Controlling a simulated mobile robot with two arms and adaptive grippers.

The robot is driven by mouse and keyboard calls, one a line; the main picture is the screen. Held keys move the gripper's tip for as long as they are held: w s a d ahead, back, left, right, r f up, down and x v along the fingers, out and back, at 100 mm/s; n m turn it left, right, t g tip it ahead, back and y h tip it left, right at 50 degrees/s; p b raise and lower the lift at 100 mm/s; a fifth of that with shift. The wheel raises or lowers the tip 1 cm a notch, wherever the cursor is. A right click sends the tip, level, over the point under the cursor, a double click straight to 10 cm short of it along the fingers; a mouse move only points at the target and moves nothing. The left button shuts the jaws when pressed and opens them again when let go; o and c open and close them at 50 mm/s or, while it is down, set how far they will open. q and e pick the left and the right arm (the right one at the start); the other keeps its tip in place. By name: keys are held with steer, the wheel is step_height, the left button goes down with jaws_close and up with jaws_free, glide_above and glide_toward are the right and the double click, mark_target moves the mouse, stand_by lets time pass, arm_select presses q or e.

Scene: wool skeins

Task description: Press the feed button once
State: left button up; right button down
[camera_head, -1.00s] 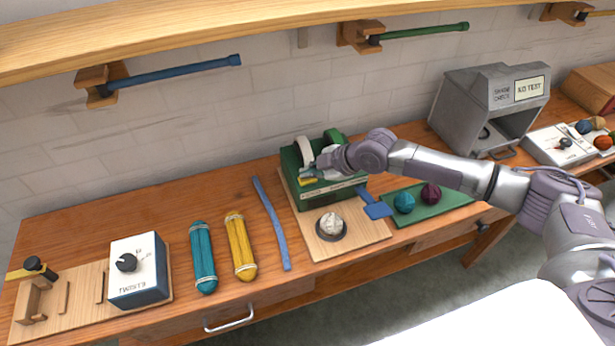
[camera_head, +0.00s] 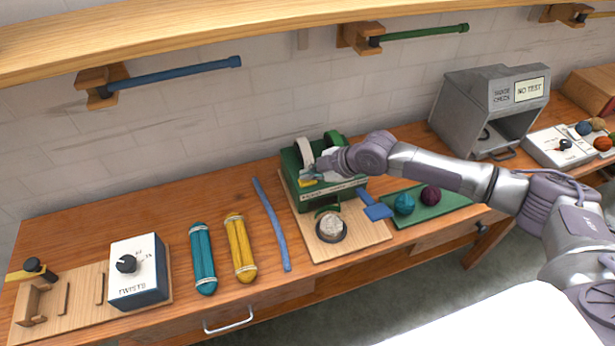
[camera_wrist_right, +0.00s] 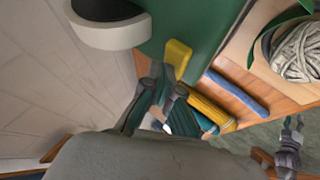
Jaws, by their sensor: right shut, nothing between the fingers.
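The green machine (camera_head: 340,188) carries a white roll (camera_head: 303,150) and a green roll (camera_head: 333,139). A yellow tab (camera_head: 307,183), which looks like the feed button, is on its left front; it also shows in the right wrist view (camera_wrist_right: 178,58). My right gripper (camera_head: 314,172) is shut and empty, its fingertips right at the yellow tab; I cannot tell if they touch it. A green strip (camera_head: 326,210) hangs at the machine's front, just behind a pale wool ball (camera_head: 332,226) in a dark round holder.
A blue paddle (camera_head: 377,211) lies at the machine's right, beside a green tray (camera_head: 440,208) with two balls. Teal (camera_head: 203,258) and yellow (camera_head: 240,248) skeins and a blue strand (camera_head: 271,222) lie to the left. A grey box (camera_head: 485,108) stands behind my right arm.

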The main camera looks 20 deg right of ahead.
mark_target(310, 181)
steer(key=shift+r+p, duration=0.55)
steer(key=shift+r, duration=0.25)
step_height(310, 181, up, 5)
steer(key=p, duration=0.4)
stand_by(0.5)
